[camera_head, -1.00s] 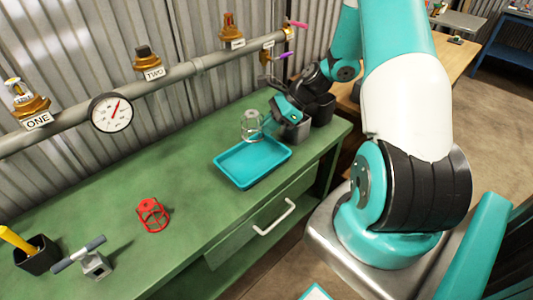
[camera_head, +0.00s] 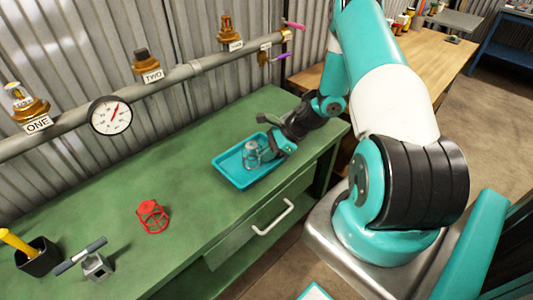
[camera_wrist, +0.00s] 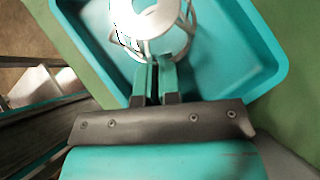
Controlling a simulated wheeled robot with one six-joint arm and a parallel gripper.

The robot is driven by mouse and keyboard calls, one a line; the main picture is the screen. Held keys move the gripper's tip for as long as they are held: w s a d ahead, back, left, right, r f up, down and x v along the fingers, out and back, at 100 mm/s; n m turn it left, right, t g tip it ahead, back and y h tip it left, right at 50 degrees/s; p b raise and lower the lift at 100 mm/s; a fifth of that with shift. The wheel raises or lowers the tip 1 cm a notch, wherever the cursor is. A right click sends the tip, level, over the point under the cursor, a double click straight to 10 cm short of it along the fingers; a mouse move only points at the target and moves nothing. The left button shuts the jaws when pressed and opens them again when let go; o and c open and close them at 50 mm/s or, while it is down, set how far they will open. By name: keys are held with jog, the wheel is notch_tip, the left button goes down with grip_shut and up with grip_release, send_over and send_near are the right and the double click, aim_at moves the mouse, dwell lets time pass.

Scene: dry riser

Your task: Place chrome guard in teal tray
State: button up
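The chrome guard (camera_head: 251,154) is a silver wire cage inside the outline of the teal tray (camera_head: 238,177) on the green bench. In the wrist view the guard (camera_wrist: 152,28) is at the top, over the tray floor (camera_wrist: 232,65). My gripper (camera_head: 266,150) reaches in over the tray's right side. In the wrist view my gripper's fingers (camera_wrist: 156,72) are close together on the guard's near bars. I cannot tell whether the guard's base touches the tray floor.
A red wire guard (camera_head: 152,216) stands left on the bench. A black cup (camera_head: 38,257) and a T-handled tool (camera_head: 93,261) are at the near left. A pipe with a gauge (camera_head: 110,116) and brass fittings runs along the wall. The bench between red guard and tray is clear.

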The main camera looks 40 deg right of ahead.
jog(key=o, duration=0.4)
jog(key=shift+c, duration=0.2)
jog(key=b+v, duration=0.2)
jog(key=v, duration=0.9)
jog(key=s+a+r+n+g+h, duration=0.1)
jog(key=a+r+n+g, duration=0.1)
jog(key=a+r+n, duration=0.75)
jog(key=a+r+n+g+h, duration=0.1)
jog(key=a+r+n+g, duration=0.1)
jog(key=a+r+n, duration=0.8)
jog(key=s+a+r+n, duration=0.1)
jog(key=s+a+n, duration=0.4)
jog(key=s+a, duration=0.2)
jog(key=s+a+r+n+h, duration=0.1)
jog(key=s+a+r+n, duration=0.1)
jog(key=s+a+n, duration=0.4)
jog(key=s, duration=0.2)
jog(key=shift+s+a+r, duration=0.3)
jog(key=shift+a, duration=0.1)
jog(key=shift+n, duration=0.25)
